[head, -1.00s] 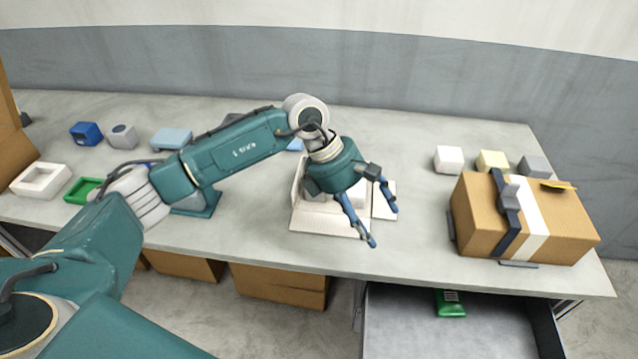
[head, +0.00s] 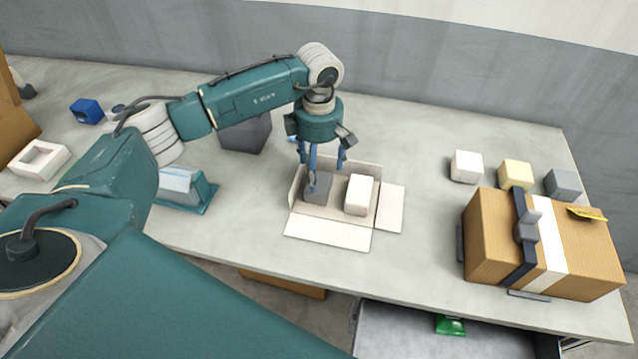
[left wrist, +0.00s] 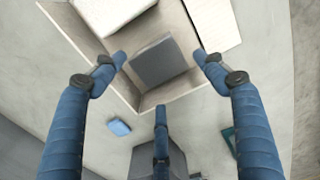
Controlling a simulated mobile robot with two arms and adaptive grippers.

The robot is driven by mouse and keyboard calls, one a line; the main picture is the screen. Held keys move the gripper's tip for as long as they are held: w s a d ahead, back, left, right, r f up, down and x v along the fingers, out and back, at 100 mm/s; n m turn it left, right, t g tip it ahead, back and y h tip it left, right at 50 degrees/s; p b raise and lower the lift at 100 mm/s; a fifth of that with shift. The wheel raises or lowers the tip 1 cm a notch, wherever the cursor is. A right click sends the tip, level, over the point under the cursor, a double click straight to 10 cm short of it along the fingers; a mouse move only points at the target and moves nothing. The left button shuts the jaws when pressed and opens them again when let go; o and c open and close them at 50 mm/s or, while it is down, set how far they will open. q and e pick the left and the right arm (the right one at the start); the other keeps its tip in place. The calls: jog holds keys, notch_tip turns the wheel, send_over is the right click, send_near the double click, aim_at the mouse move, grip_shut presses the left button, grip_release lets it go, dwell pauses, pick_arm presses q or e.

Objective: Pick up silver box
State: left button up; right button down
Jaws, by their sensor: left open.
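A grey, silver-looking box (head: 322,193) stands in an open carton (head: 327,235), beside a white box (head: 358,195). My left gripper (head: 322,172) is open and points down over the grey box, its blue fingers partly covering it in the head view. In the left wrist view the grey box (left wrist: 160,63) lies between and beyond the spread fingertips (left wrist: 160,75), with nothing held. I cannot tell whether a finger touches it. Another grey box (head: 563,184) stands at the right of the table. My right gripper is not in view.
A taped cardboard box (head: 490,240) stands at the right, with a white box (head: 466,166) and a yellow box (head: 515,174) behind it. A dark grey block (head: 245,135) is behind my left arm. The table (head: 420,150) is clear between carton and right-hand boxes.

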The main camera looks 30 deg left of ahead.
aim_at(321, 183)
pick_arm(q)
jog(key=shift+f, duration=0.4)
jog(key=shift+w+f+p, duration=0.15)
jog(key=shift+f+p, duration=0.15)
jog(key=shift+p, duration=0.05)
jog(key=f+p, duration=0.2)
jog(key=f, duration=0.2)
jog(key=shift+d+f, duration=0.2)
jog(key=shift+f, duration=0.2)
jog(key=shift+w, duration=0.1)
jog(key=c, duration=1.1)
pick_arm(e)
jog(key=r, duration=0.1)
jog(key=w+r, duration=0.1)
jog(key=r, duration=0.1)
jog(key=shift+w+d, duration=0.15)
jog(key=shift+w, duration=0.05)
